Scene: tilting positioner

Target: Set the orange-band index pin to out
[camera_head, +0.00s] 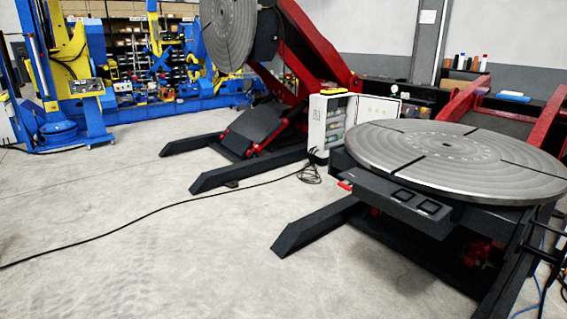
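The near tilting positioner stands at the right, with a round grey slotted table (400,158) lying nearly level on a dark base. A dark box-like housing (375,188) under the table's near edge carries two small square black panels (403,196). A small red part (345,186) sticks out at the housing's left end. I cannot make out an orange band on it, nor tell whether it is an index pin. No other index pin can be made out at this size. My gripper does not show in this view.
Dark base legs (318,225) reach out over the floor. A second positioner with an upright disc (228,30) stands behind, beside an open white cabinet (328,125). A black cable (150,213) crosses the floor.

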